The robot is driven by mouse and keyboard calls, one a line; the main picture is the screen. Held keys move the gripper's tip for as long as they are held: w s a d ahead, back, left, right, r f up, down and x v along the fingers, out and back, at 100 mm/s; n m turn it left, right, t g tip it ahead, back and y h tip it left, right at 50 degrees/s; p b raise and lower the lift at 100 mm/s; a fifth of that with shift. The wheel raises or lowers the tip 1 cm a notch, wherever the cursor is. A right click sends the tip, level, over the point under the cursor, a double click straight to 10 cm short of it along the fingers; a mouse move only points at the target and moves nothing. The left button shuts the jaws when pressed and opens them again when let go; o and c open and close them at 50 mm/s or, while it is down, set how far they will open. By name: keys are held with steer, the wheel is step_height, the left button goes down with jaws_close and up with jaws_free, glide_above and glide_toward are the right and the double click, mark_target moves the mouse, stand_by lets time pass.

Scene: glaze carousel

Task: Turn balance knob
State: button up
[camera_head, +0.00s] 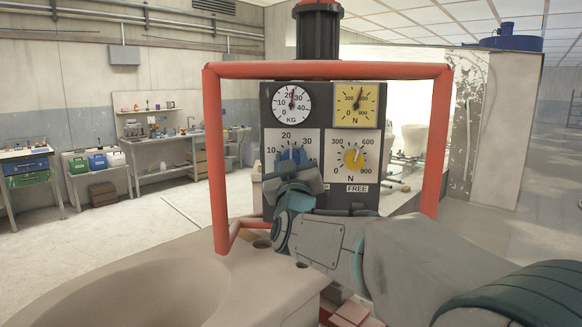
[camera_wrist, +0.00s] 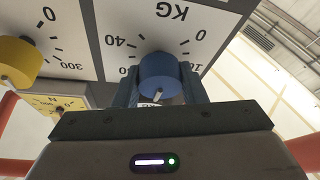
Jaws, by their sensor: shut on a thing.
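A dark panel (camera_head: 320,180) carries two gauges above two knob dials. The lower left dial, marked in KG, has a blue knob (camera_wrist: 160,72); a pale pointer line shows on it in the wrist view. My gripper (camera_head: 290,162) is at this dial, its two fingers closed on either side of the blue knob. In the head view my gripper hides most of the knob and the lower part of its dial. The lower right dial, marked in N, has a yellow knob (camera_head: 353,159), free of my gripper; it also shows in the wrist view (camera_wrist: 18,65).
The KG gauge (camera_head: 291,104) and the yellow N gauge (camera_head: 356,105) sit above the dials. A red-orange tube frame (camera_head: 214,150) surrounds the panel. A pale rounded basin (camera_head: 135,295) stands at front left. Benches (camera_head: 165,150) line the back wall, with open floor before them.

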steer(key=shift+n+g+y+b, duration=0.4)
steer(key=shift+n+y+b, duration=0.55)
steer(key=shift+n, duration=1.15)
steer(key=o, duration=1)
steer(key=b+v, duration=0.3)
steer(key=v, duration=1.1)
steer(key=shift+d, duration=0.1)
steer(key=shift+w, duration=0.1)
